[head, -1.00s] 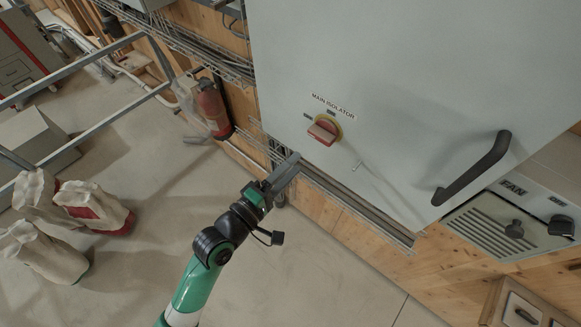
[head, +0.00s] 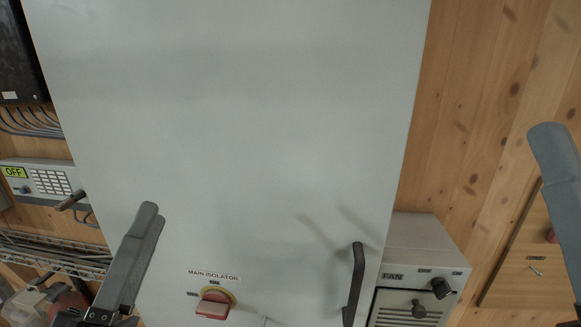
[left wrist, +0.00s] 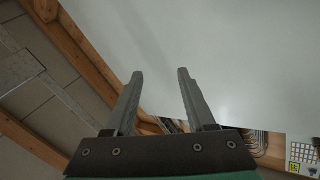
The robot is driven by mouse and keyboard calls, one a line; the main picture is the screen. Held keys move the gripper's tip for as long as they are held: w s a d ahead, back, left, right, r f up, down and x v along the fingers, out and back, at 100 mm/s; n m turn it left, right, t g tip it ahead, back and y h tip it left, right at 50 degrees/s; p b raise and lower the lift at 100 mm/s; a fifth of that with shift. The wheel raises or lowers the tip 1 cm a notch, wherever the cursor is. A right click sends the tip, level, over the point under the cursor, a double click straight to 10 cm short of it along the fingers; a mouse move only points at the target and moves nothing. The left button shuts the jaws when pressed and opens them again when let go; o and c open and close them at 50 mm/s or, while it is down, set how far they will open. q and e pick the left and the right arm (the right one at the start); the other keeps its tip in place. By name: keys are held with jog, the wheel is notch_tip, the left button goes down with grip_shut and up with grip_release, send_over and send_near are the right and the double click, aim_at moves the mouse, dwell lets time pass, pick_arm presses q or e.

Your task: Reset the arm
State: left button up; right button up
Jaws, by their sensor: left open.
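My left gripper (head: 151,214) is in the lower left of the head view, pointing up in front of the large grey cabinet door. In the left wrist view its two fingers (left wrist: 160,75) stand apart with nothing between them. My right gripper (head: 560,150) shows only in part at the right edge of the head view, in front of the wooden wall; whether it is open or shut is hidden.
The grey cabinet (head: 240,110) carries a red main isolator switch (head: 214,304) and a black handle (head: 354,285). A fan box (head: 425,250) is at its right. A keypad panel (head: 50,182) marked OFF and a wire tray (head: 50,255) are at its left.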

pick_arm(q)
jog(key=s+a+r+m+t+y, duration=0.2)
jog(key=s+r+m, duration=0.6)
jog(key=r+m, duration=0.3)
jog(key=shift+r+t+y, duration=0.3)
jog(key=shift+y, duration=0.1)
jog(key=shift+c, duration=0.2)
